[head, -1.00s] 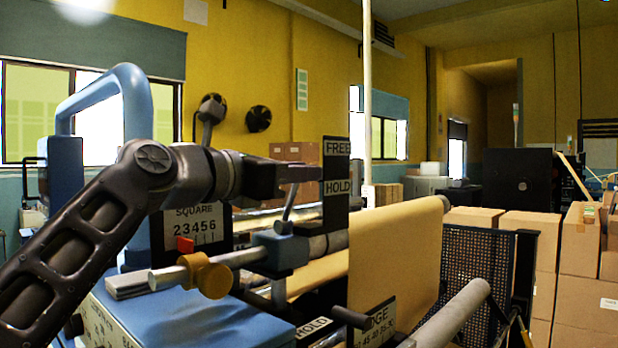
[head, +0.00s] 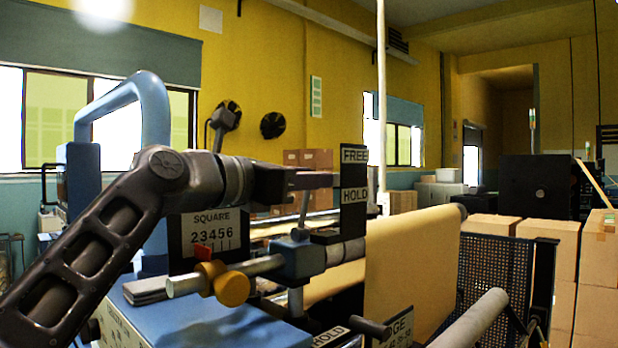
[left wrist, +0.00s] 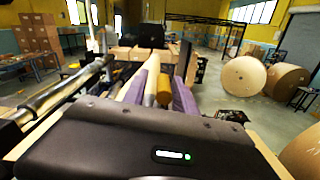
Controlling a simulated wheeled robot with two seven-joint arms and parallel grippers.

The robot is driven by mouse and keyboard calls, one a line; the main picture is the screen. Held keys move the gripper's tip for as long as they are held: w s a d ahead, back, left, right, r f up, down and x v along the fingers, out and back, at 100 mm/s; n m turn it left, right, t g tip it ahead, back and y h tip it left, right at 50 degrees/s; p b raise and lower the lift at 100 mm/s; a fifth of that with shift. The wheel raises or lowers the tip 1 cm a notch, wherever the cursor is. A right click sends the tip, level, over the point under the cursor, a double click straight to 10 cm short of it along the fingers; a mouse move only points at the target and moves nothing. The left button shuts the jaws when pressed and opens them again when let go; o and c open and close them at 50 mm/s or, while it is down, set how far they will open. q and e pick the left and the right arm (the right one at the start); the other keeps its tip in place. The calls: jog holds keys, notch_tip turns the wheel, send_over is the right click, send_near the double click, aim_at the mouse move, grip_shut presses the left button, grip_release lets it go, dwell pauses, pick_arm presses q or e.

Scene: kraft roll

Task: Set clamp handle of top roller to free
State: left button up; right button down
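The clamp handle (head: 303,212) is a thin grey lever standing nearly upright from the blue clamp block (head: 298,256) on the top roller's bar. Its upper end meets the line of my left gripper's fingers in the head view. A black plate reads FREE (head: 354,154) above and HOLD (head: 354,195) below, just right of the fingertips. My left gripper (head: 318,180) is level at the lever's top. In the left wrist view its purple fingers (left wrist: 158,90) stand apart, with rollers visible through the gap. I cannot tell whether the lever lies between them. My right gripper is not in view.
An ochre knob (head: 231,289) and a grey bar sit below my left arm. Brown kraft paper (head: 412,265) hangs from the roll to the right. A blue tubular handle (head: 150,110) rises behind my arm. Cardboard boxes (head: 600,295) stand at the far right.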

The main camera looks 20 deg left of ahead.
pick_arm(q)
jog(key=shift+o, duration=0.4)
jog(key=shift+d, duration=0.15)
jog(key=shift+s, duration=0.1)
jog(key=shift+s, duration=0.15)
jog(key=b+v, duration=0.3)
jog(key=v, duration=0.4)
jog(key=shift+s, duration=0.2)
